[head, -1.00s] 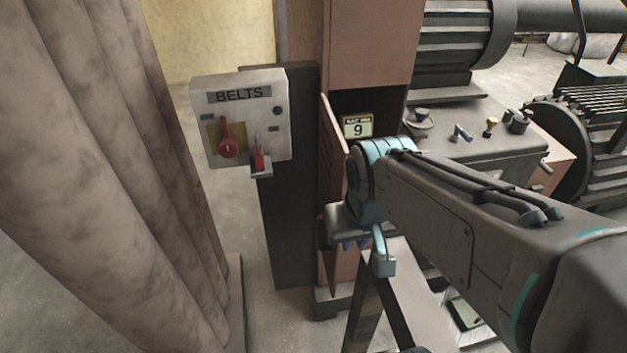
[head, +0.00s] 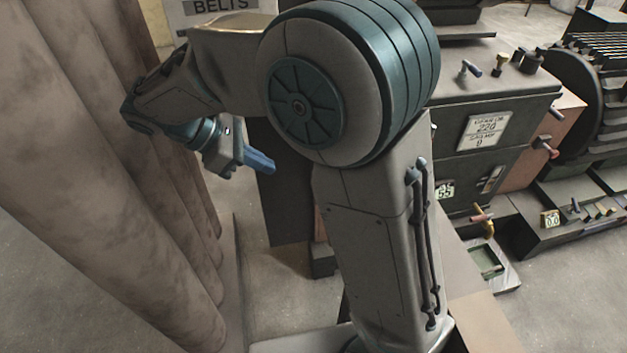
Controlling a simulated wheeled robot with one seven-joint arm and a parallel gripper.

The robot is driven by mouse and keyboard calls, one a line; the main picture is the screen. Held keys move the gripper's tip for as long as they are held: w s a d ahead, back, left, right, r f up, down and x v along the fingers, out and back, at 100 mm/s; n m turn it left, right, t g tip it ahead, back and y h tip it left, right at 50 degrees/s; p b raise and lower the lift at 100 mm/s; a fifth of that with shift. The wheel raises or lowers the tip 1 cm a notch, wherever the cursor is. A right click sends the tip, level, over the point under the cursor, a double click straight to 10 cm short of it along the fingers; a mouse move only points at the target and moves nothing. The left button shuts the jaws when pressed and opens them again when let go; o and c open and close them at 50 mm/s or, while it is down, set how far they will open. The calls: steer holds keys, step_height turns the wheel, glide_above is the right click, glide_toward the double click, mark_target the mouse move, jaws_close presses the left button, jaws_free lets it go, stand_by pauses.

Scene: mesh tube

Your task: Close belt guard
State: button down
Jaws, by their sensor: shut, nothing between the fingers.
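My gripper (head: 258,160) is left of the middle, with blue fingers shut and empty, pointing right. It is in front of the dark upright panel (head: 280,195), below the BELTS switch box. My large arm joint and upper link cover the brown cabinet, including the open hinged flap seen earlier, which may be the belt guard. Only a thin brown strip (head: 319,226) shows beside my arm, and I cannot tell if it is flap or cabinet. The guard's present angle is hidden, and no contact with it is visible.
The BELTS switch box (head: 222,6) is cut off at the top edge. A mottled brown-grey curtain-like column (head: 110,200) stands close on the left, near my wrist. A grey machine (head: 500,110) with knobs and number plates fills the right. Some floor (head: 275,285) is clear below my gripper.

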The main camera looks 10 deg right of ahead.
steer(key=d+r+b+x, duration=0.2)
steer(key=x, duration=1)
steer(key=shift+d+f, duration=0.25)
steer(key=shift+d, duration=0.05)
